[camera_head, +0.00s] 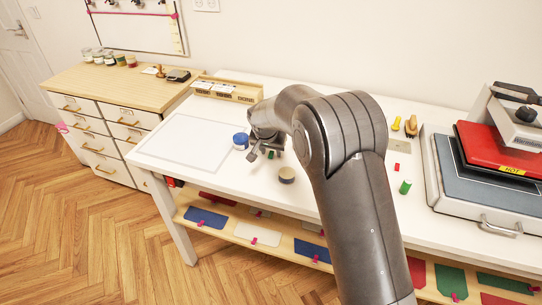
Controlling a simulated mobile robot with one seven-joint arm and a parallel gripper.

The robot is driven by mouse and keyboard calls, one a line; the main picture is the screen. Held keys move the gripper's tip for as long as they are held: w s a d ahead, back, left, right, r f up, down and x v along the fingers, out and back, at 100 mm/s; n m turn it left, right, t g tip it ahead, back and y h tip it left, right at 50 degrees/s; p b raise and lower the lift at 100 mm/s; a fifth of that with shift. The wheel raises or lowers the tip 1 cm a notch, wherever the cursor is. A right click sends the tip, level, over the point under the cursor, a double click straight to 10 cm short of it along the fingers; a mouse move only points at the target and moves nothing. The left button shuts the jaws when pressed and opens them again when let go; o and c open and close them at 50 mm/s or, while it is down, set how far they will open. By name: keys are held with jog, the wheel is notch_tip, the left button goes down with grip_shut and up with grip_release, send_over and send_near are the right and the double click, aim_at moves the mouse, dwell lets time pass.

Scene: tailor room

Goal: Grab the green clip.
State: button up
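A small green piece, which looks like the green clip (270,155), shows on the white table just under my gripper. It is partly hidden and very small here. My gripper (262,154) points down close above the tabletop, right beside the green piece. One finger shows to the left of the green piece; the other is hard to make out. I cannot tell whether the fingers touch it or how far apart they are.
A blue-lidded jar (240,141) stands just left of my gripper and a round tin (286,174) just right. A green spool (405,187), a red piece (396,167) and a heat press (490,165) are at the right. A white board (185,143) lies left.

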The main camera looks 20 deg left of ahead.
grip_shut()
jog(key=shift+r, duration=0.15)
dwell(0.4)
